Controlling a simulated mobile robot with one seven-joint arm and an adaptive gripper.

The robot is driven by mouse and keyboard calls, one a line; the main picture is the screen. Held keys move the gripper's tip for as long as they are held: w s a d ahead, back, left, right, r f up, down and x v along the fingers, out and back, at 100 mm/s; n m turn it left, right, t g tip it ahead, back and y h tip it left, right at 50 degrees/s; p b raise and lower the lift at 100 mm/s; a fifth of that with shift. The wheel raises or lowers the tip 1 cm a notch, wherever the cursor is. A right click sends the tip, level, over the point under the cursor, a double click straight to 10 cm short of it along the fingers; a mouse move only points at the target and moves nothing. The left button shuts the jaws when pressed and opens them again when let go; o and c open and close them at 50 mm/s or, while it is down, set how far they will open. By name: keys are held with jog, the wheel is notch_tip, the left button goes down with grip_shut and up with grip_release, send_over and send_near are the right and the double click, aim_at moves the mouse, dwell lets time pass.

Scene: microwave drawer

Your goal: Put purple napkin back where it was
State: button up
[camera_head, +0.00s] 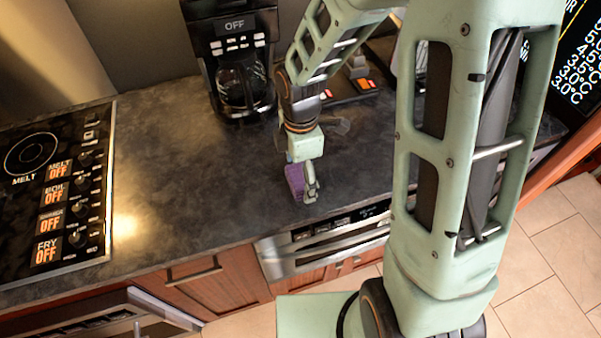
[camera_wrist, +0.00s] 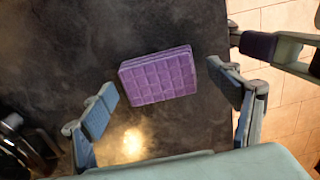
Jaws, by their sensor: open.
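The purple napkin (camera_wrist: 158,76) is a small folded block with a grid pattern. In the wrist view it lies on the dark countertop, in the gap ahead of my fingers. My gripper (camera_wrist: 165,97) is open, with one finger on each side of the napkin and dark counter showing between them and it. In the head view my gripper (camera_head: 311,190) points down over the counter near its front edge. The napkin (camera_head: 294,181) shows just left of it, partly hidden by it.
A coffee maker (camera_head: 238,75) stands at the back. A stove (camera_head: 58,190) is on the left. A microwave drawer (camera_head: 325,243) sits under the counter's front edge near my gripper. The counter (camera_head: 180,165) between stove and gripper is clear.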

aim_at(300, 176)
notch_tip(300, 176, up, 12)
jog(key=shift+r, duration=0.15)
dwell(0.3)
